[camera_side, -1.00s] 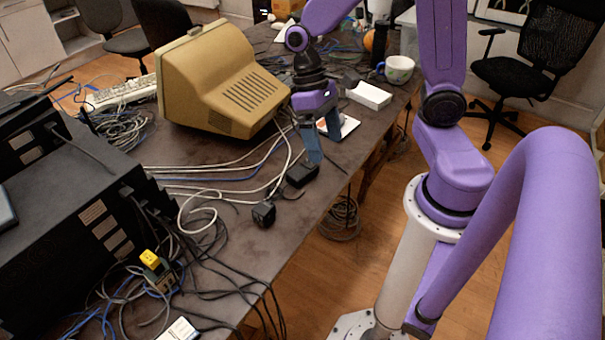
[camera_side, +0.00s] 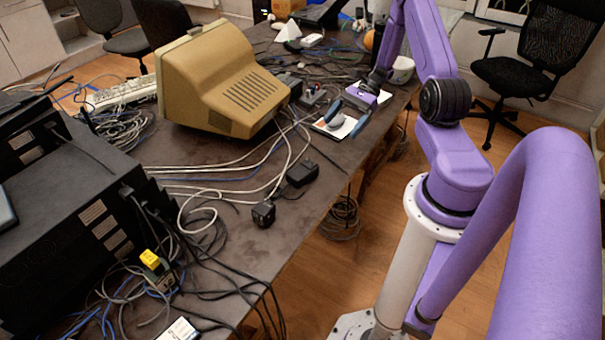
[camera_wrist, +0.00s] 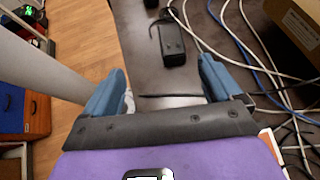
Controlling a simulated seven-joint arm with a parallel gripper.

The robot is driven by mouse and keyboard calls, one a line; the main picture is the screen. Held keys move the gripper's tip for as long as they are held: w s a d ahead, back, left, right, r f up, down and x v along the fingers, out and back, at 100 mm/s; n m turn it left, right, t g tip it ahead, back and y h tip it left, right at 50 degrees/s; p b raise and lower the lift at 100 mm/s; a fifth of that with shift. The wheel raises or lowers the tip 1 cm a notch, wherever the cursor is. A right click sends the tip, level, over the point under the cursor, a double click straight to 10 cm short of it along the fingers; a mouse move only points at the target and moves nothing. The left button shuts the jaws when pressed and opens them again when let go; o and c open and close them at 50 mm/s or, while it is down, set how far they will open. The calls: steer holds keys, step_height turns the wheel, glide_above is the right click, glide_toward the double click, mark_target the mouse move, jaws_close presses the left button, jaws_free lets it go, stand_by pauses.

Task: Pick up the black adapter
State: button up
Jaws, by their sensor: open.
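A black adapter (camera_side: 302,173), a small box with a cord, lies on the dark table near its right edge in the side view. A second, smaller black plug-like block (camera_side: 263,213) lies nearer the camera. My gripper (camera_side: 347,115) is open and empty, farther back along the table over a white card, apart from both black things. In the wrist view the adapter (camera_wrist: 172,45) is ahead of and between the open fingers (camera_wrist: 162,72), beyond their tips. Part of the second black block (camera_wrist: 151,4) shows at the top edge.
A beige monitor (camera_side: 222,80) stands left of my gripper. White and grey cables (camera_side: 230,165) run beside the adapter on its left. Black equipment boxes (camera_side: 75,215) fill the near left. A white mug (camera_side: 402,68) stands behind the gripper. The table edge is close on the right.

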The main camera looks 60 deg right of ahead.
steer(key=s+d+f+m+t, duration=0.1)
steer(key=d+f+m+t, duration=0.1)
steer(key=d, duration=0.1)
glide_toward(303, 169)
steer(key=shift+x, duration=3.95)
steer(key=c, duration=1.3)
